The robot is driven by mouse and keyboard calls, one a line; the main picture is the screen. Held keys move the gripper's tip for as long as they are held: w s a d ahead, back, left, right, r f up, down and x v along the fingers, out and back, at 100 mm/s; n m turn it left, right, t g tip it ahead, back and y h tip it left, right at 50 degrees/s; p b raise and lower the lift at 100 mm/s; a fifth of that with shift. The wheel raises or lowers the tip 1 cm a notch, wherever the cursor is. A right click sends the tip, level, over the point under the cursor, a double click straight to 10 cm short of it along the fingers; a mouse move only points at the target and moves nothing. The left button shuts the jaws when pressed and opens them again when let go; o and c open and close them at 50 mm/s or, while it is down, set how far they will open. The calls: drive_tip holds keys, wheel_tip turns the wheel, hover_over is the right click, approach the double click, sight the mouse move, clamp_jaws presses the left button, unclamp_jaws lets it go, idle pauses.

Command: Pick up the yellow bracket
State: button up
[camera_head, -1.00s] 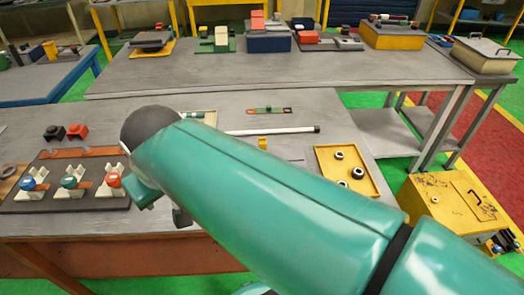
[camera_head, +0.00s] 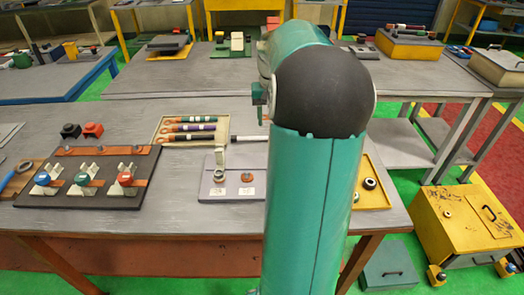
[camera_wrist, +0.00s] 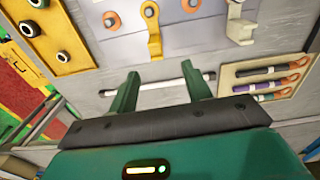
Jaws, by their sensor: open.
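The yellow bracket (camera_wrist: 154,40) shows in the wrist view at the top centre, with a ring-shaped end and a bent foot. It lies at or over the edge of a grey plate; I cannot tell which. My gripper (camera_wrist: 160,68) is open and empty, its two green fingers pointing towards the bracket, which is beyond the fingertips and apart from them. In the head view the bracket is hidden behind my arm.
A white rod (camera_wrist: 160,84) lies across the table behind the fingers. The grey plate (camera_head: 212,190) holds rings and a pale upright clip. A cable tray (camera_head: 160,128) and a yellow tray (camera_head: 376,192) stand on either side.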

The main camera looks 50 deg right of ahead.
drive_tip(key=f, duration=0.9)
drive_tip(key=d+f, duration=0.1)
drive_tip(key=f, duration=0.4)
drive_tip(key=shift+s+d+f, duration=0.1)
drive_tip(key=shift+s+f, duration=0.05)
drive_tip(key=shift+s, duration=0.1)
clamp_jaws()
